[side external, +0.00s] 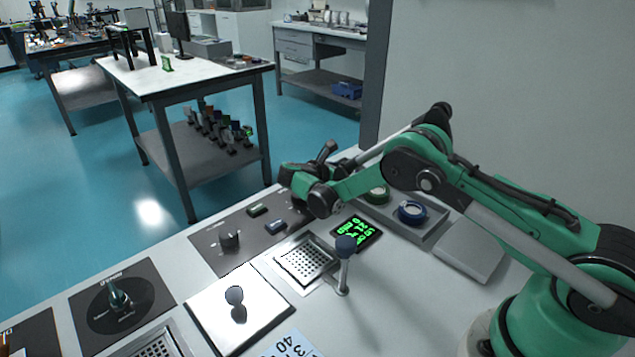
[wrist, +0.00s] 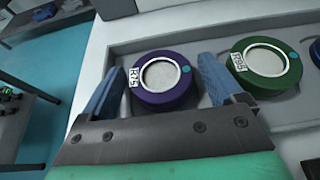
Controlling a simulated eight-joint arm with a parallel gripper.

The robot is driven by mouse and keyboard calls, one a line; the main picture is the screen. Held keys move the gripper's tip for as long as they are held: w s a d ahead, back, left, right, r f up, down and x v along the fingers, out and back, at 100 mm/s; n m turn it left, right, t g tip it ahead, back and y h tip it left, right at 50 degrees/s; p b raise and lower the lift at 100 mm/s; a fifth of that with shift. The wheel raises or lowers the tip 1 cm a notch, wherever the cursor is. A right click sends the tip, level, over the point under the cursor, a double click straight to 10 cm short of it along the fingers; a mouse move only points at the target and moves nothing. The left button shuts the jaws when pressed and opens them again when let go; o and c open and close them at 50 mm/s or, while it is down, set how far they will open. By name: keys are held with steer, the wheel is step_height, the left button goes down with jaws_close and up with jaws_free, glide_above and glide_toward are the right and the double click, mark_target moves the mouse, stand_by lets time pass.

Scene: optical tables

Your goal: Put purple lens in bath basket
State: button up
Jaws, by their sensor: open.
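The purple lens (wrist: 162,80), a round ring with a pale centre, a teal dot and a label reading R75, sits in a grey tray (wrist: 208,42) in the wrist view. My gripper (wrist: 163,66) is open, with one blue finger on each side of the purple lens. I cannot tell whether the fingers touch it. In the side view the purple lens is hidden behind my arm's end.
A green lens (wrist: 267,62) sits just right of the purple one. A blue lens (side external: 412,211) is farther along the tray. A lit green display (side external: 356,232) lies between the tray and the insert. A panel with knobs (side external: 250,233) is left of the insert.

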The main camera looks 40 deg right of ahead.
steer(key=c, duration=1.2)
steer(key=shift+r, duration=0.15)
step_height(320, 180, up, 20)
steer(key=s+a+r+n+t+y, duration=0.2)
steer(key=a+n+t+y, duration=0.1)
steer(key=a+n+t, duration=0.1)
steer(key=s+a+r+n+t+y, duration=0.2)
steer(key=a+n+t+y, duration=0.1)
steer(key=a+n, duration=0.3)
steer(key=s+a+r+n+t+y, duration=0.1)
steer(key=a+r+n+t+y, duration=0.1)
steer(key=a+n+t+y, duration=0.1)
steer(key=shift+s+a+r+n+t+y, duration=0.2)
steer(key=shift+a+n+t, duration=0.35)
steer(key=shift+t, duration=0.25)
steer(key=shift+s+a+r+n+t+y, duration=0.1)
steer(key=shift+s+a+r+n+t, duration=0.2)
steer(key=shift+a+t, duration=0.4)
steer(key=shift+w+d+f, duration=0.1)
steer(key=shift+f, duration=0.05)
